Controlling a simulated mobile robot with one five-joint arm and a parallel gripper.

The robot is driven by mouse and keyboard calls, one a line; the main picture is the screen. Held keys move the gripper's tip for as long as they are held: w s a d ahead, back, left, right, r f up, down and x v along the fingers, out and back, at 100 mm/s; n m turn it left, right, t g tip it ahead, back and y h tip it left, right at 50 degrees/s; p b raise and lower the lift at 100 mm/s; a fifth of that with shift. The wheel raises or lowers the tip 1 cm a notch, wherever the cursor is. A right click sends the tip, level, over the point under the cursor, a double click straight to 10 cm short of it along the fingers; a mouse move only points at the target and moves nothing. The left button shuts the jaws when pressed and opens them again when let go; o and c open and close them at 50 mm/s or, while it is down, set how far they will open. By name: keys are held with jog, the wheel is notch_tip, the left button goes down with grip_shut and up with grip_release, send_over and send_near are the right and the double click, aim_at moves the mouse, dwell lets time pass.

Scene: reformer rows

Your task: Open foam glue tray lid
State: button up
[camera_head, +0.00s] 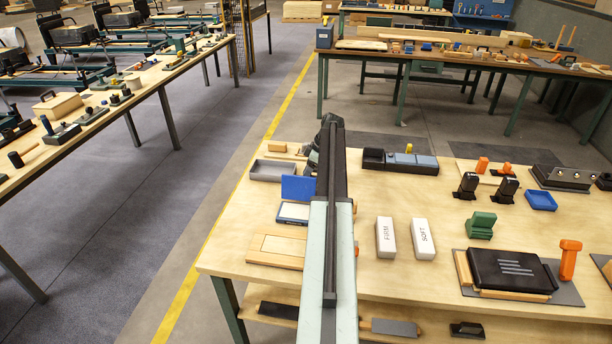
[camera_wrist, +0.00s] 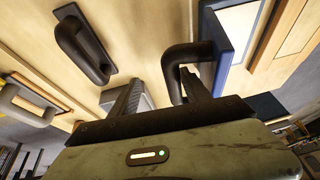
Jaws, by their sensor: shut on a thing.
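The foam glue tray (camera_head: 293,213) is a shallow blue tray with a pale inside, on the left part of the near bench. Its blue lid (camera_head: 298,188) stands raised, about upright, at the tray's back edge. In the wrist view a blue-edged part (camera_wrist: 217,72) shows beside a dark looped handle (camera_wrist: 175,57). My gripper (camera_wrist: 160,82) is shut on that handle, with one finger at the loop. In the head view my arm hides the gripper's fingers and the handle.
A grey open tray (camera_head: 272,170) lies behind the lid. A wooden board (camera_head: 277,248) lies in front. White FIRM (camera_head: 385,238) and SOFT (camera_head: 423,239) blocks stand right of my arm. A black organiser (camera_head: 400,162) sits behind them. Another dark handled tool (camera_wrist: 85,45) shows in the wrist view.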

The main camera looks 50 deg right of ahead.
jog(key=p+v, duration=1)
jog(key=v, duration=0.2)
jog(key=shift+p, duration=0.3)
jog(key=shift+f, duration=0.1)
